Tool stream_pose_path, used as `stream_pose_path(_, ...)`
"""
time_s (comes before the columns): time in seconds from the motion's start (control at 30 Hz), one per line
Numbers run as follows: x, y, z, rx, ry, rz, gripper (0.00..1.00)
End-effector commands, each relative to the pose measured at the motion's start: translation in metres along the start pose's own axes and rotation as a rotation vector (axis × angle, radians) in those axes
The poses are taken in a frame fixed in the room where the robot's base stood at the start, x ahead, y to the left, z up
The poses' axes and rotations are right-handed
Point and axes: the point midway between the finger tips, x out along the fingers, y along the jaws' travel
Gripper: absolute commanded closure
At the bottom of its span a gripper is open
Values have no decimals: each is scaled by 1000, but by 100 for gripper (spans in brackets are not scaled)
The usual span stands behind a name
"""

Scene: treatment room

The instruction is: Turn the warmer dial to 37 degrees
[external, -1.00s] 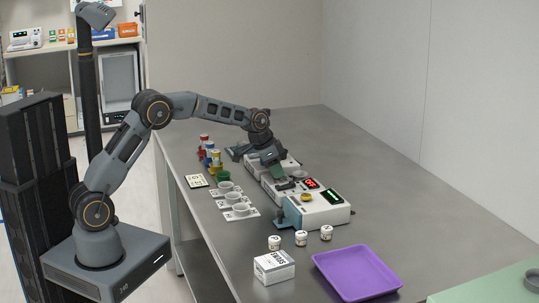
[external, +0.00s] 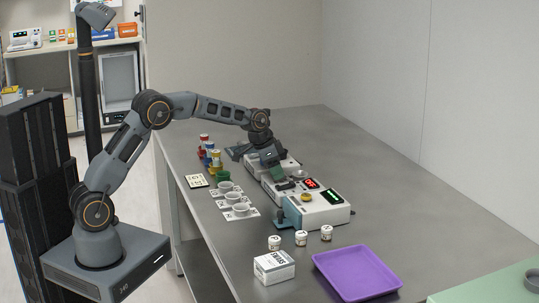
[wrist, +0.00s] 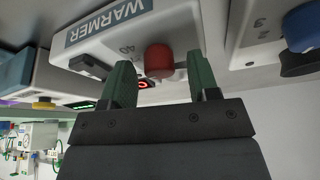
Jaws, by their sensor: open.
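The warmer (wrist: 97,33) is a white box with a dark "WARMER" label in the wrist view. Its red dial (wrist: 159,60) sticks out between the two green fingers of my gripper (wrist: 161,82). A gap shows on each side of the dial, so the fingers look open and not closed on it. A red display (wrist: 146,84) is partly hidden behind the left finger. The number on the display is too small to read.
A device with a yellow knob (external: 306,197) and green display (external: 332,196) stands in front of the warmer. One with a blue knob (wrist: 302,27) stands behind. Cups (external: 233,197), small jars (external: 301,238), a box (external: 274,267) and a purple tray (external: 357,272) are on the table.

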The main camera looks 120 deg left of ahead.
Motion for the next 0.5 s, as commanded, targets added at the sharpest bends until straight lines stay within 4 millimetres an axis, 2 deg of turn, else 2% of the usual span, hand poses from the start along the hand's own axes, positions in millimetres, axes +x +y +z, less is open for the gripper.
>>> stream_pose_path(0.17,-4,0,0,0,1,-1,45)
stream_pose_path(0.27,-14,0,-1,0,2,-1,45)
stream_pose_path(0.5,-62,0,-1,-1,4,-2,45)
